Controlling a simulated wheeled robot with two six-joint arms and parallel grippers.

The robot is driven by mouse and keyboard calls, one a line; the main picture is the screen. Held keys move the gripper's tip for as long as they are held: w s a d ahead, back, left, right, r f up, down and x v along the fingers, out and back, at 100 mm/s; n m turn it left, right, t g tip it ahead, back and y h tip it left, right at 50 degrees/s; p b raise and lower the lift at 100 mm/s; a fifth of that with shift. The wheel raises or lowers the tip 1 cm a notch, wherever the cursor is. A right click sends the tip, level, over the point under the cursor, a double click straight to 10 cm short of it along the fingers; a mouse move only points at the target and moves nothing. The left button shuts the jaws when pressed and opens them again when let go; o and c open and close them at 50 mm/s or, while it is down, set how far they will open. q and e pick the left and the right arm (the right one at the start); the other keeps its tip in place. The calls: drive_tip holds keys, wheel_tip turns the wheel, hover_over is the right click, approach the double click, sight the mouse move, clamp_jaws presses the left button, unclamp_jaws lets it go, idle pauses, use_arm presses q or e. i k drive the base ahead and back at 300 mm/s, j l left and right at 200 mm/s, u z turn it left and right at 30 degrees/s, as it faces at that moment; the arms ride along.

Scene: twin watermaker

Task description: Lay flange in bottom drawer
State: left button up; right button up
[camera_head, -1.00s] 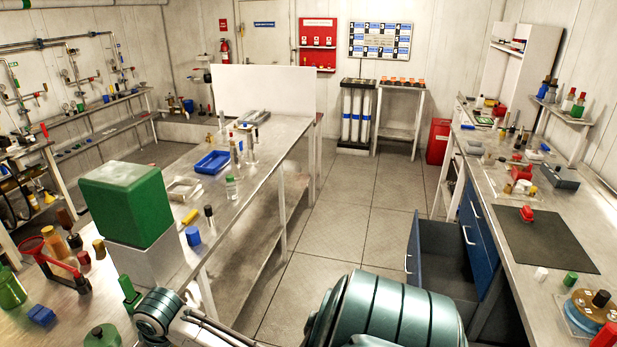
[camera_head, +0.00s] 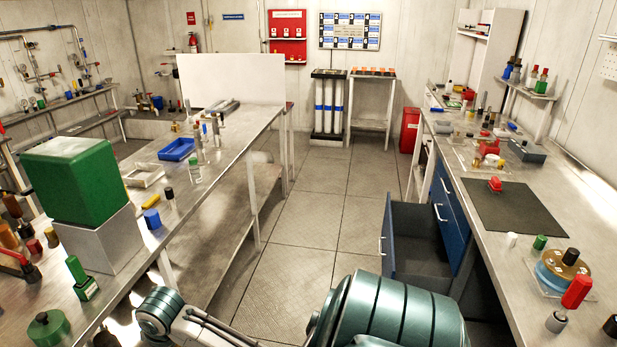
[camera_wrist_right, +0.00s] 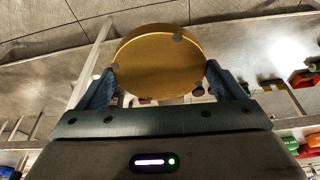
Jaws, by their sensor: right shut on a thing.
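A round gold-coloured flange (camera_wrist_right: 160,62) is gripped between the two fingers of my right gripper (camera_wrist_right: 160,85) in the right wrist view. Its flat face shows, with a few grey spots at the rim. The head view does not show the flange or either gripper's fingers; only my arm links show at its bottom edge. An open drawer (camera_head: 421,268) with a blue front and grey inside sticks out low from the right bench. Its visible floor looks empty; my arm link covers part of its near side.
Closed blue drawers (camera_head: 447,207) sit beside the open one. The right bench bears a black mat (camera_head: 515,212), a disc-shaped gold and blue part (camera_head: 563,270) and a red-topped tool (camera_head: 576,291). A green block (camera_head: 80,180) stands on the left bench. The tiled floor (camera_head: 310,240) between is clear.

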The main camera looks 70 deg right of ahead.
sight(405, 266)
drive_tip(key=l+z, duration=0.1)
drive_tip(key=z, duration=0.4)
drive_tip(key=i+l+z, duration=0.1)
drive_tip(key=z, duration=0.35)
drive_tip(key=l+z, duration=0.1)
drive_tip(key=z, duration=0.4)
drive_tip(key=i+l+z, duration=0.25)
drive_tip(key=i+z, duration=0.95)
drive_tip(key=i+j, duration=0.15)
drive_tip(key=i, duration=0.35)
drive_tip(key=i+j+z, duration=0.1)
drive_tip(key=i, duration=0.35)
drive_tip(key=i+j, duration=0.15)
drive_tip(key=i, duration=0.35)
drive_tip(key=i+j+z, duration=0.1)
drive_tip(key=i, duration=0.35)
drive_tip(key=j, duration=0.05)
